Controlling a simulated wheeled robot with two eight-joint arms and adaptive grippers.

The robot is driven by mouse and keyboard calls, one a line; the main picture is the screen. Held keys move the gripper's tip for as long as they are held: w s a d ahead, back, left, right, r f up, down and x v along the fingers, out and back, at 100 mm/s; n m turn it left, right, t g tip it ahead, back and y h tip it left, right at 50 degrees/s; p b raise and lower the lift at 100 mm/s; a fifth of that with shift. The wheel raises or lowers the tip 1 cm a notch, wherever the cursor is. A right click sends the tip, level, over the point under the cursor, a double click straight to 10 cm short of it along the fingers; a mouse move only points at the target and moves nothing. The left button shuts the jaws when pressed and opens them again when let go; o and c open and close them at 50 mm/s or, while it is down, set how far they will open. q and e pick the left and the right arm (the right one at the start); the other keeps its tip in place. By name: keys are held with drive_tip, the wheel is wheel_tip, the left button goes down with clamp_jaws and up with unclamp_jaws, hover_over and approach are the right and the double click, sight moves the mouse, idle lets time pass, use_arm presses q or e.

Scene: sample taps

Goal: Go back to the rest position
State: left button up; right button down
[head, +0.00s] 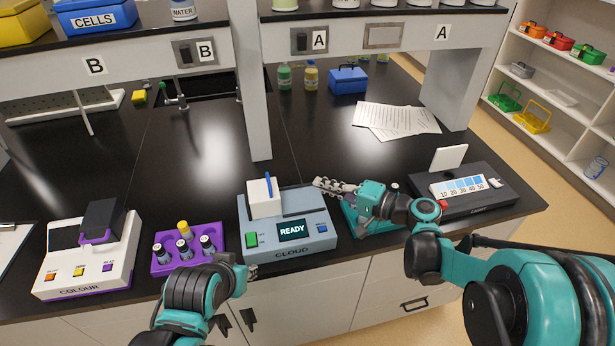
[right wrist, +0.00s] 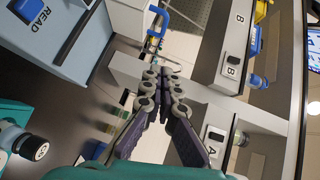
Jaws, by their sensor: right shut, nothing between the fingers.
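My right gripper (head: 333,187) is shut and empty. It hangs over the bench just right of the CLOUD machine (head: 290,222), above a teal rack (head: 385,226) that my arm partly hides. In the right wrist view its fingers (right wrist: 165,82) are together with nothing between them, and a capped vial (right wrist: 33,147) shows at the left edge. My left gripper (head: 250,271) is low at the bench's front edge, between the purple rack (head: 160,268) and the CLOUD machine. Its fingers are too small and turned to tell whether they are open.
The COLOUR machine (head: 88,258) stands at the left and a black device (head: 480,196) with a numbered scale at the right. A post (head: 250,90) and overhead shelf stand behind. Papers (head: 396,120), bottles and a blue box (head: 348,79) lie farther back. The mid-bench is clear.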

drive_tip(key=s+d+f+n+h, duration=0.2)
drive_tip(key=s+d+f+h, duration=0.1)
drive_tip(key=s+d+h, duration=0.4)
drive_tip(key=s+d+f+n+h, duration=0.2)
drive_tip(key=s+d+h, duration=0.5)
drive_tip(key=s+d, duration=0.4)
drive_tip(key=s+f, duration=0.1)
drive_tip(key=s, duration=0.2)
drive_tip(key=shift+d+f, duration=0.15)
drive_tip(key=shift+f, duration=0.1)
idle(1.1)
